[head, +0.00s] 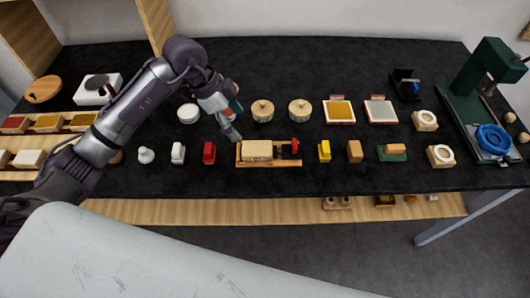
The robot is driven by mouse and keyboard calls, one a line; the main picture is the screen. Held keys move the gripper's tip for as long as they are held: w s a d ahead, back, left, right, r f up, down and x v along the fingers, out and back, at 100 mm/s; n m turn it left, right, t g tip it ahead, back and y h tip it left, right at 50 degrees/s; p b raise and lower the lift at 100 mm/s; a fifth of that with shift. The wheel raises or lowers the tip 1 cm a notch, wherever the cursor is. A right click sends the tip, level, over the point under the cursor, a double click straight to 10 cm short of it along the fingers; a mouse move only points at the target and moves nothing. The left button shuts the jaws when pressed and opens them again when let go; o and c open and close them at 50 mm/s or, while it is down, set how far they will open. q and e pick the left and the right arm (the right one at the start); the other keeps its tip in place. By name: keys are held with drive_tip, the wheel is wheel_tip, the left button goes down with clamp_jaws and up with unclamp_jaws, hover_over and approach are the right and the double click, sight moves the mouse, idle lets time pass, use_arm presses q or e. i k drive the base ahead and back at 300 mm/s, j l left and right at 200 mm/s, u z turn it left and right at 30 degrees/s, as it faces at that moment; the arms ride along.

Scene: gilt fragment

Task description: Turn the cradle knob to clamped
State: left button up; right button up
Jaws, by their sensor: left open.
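The cradle (270,163) is a low wooden base near the middle of the dark table. A pale wooden block (257,150) lies on its left part. A red part that looks like the knob (294,146) stands at its right end, with a dark piece beside it. The knob's setting is too small to read. My left gripper (230,134) is open, just up and left of the cradle, apart from the knob. It points down toward the table, and I see nothing between its fingers. My right gripper is out of view.
A red block (209,152) stands just left of the cradle, and a yellow one (324,151) just right. Two round wooden lidded pots (263,110) (300,109) stand behind. A green press (480,85) is at the far right. Bare table lies in front of the cradle.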

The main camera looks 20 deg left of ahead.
sight(294, 149)
drive_tip(key=i+l+u, duration=0.15)
drive_tip(key=l+u, duration=0.2)
drive_tip(key=l, duration=0.8)
drive_tip(key=l+u, duration=0.35)
drive_tip(key=l, duration=0.8)
